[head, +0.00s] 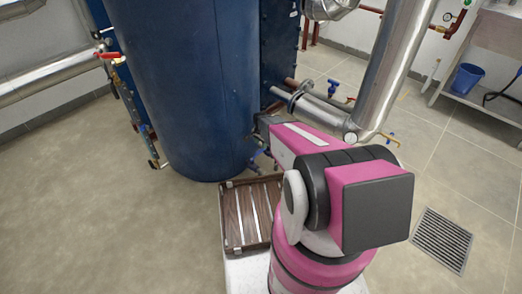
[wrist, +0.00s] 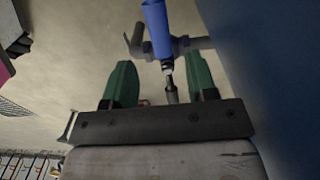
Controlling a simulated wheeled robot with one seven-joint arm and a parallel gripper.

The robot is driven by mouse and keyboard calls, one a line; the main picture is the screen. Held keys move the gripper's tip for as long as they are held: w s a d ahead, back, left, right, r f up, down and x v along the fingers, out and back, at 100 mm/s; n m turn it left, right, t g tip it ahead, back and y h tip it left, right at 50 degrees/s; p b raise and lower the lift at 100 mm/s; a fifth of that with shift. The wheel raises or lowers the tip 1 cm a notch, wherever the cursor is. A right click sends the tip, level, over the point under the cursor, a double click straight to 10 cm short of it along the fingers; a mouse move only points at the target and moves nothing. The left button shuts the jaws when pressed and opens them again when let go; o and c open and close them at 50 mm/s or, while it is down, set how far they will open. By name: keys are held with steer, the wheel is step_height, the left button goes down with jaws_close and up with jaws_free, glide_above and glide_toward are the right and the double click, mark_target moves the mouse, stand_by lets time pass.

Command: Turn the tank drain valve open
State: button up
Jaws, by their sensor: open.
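In the wrist view, the drain valve has a blue lever handle (wrist: 157,28) that runs from the valve body toward the top edge. Its grey pipe (wrist: 200,43) runs right to the blue tank wall (wrist: 275,70). My gripper (wrist: 161,76) is open, with its two green fingers apart and the lower part of the valve showing between them. I cannot tell whether a finger touches it. In the head view, a small blue part (head: 256,156) shows low beside the tank (head: 190,90); my arm hides the fingers there.
A brown slatted tray (head: 232,243) lies in front of the tank. A shiny thick pipe (head: 388,75) and a valve with a blue handle (head: 331,87) stand to the right. A red lever (head: 108,55) is at the tank's left. The floor at left is clear.

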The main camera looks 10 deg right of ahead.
mark_target(261, 150)
steer(key=shift+f, duration=2.8)
jaws_close()
